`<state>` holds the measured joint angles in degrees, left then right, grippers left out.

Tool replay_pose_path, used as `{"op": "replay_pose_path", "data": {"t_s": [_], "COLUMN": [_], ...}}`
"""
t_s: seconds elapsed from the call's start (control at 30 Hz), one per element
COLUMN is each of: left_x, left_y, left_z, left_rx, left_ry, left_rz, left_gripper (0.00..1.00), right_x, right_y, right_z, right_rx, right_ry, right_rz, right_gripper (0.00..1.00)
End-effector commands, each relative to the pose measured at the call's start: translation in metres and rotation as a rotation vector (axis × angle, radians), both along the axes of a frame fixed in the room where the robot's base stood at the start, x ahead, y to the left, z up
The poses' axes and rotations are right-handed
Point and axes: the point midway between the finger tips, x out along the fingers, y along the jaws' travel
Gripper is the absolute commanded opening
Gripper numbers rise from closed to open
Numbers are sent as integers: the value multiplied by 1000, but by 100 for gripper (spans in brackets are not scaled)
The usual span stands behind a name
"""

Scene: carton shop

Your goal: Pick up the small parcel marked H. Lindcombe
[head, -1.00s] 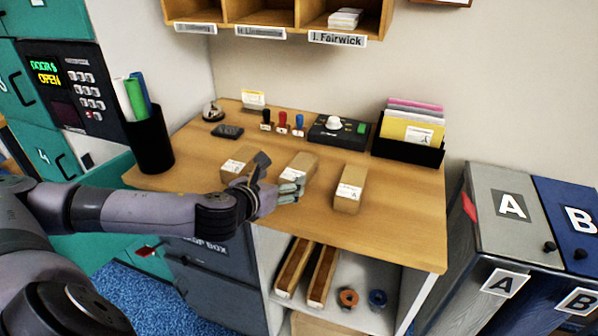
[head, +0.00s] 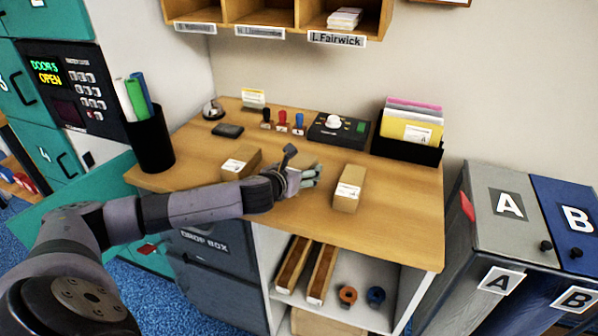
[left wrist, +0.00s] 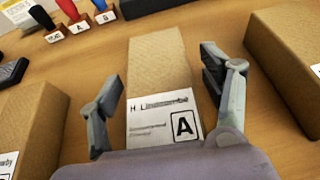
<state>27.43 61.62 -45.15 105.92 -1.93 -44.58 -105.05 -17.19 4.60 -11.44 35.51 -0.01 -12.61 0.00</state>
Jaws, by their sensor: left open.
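The small parcel marked H. Lindcombe (left wrist: 155,65) is a brown box with a white label bearing a boxed A, in the middle of the left wrist view. My left gripper (left wrist: 166,85) is open, with one finger on each side of the parcel and gaps showing between. In the head view my left gripper (head: 300,175) is over the wooden counter (head: 390,215) and hides most of this parcel. A second brown parcel (head: 241,162) lies to its left and a third parcel (head: 348,188) to its right. My right gripper is not in view.
Several stamps (head: 283,121), a scale-like device (head: 338,130) and a black folder holder (head: 407,147) stand at the back of the counter. A black pen cup (head: 150,140) is at the left edge. The counter's front right is clear.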

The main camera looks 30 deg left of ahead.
Motion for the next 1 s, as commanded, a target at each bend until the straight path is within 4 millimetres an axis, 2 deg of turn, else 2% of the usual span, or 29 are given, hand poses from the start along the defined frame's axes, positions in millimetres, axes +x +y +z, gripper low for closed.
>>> {"op": "replay_pose_path", "data": {"t_s": [0.2,1.0], "left_x": [0,0], "left_y": [0,0], "left_z": [0,-1], "left_rx": [0,0], "left_ry": [0,1], "left_rz": [0,0], "left_gripper": [70,17], "right_x": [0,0], "right_y": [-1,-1], "right_z": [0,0], "right_rx": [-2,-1], "right_ry": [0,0], "right_rz": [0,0], "right_gripper": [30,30]}}
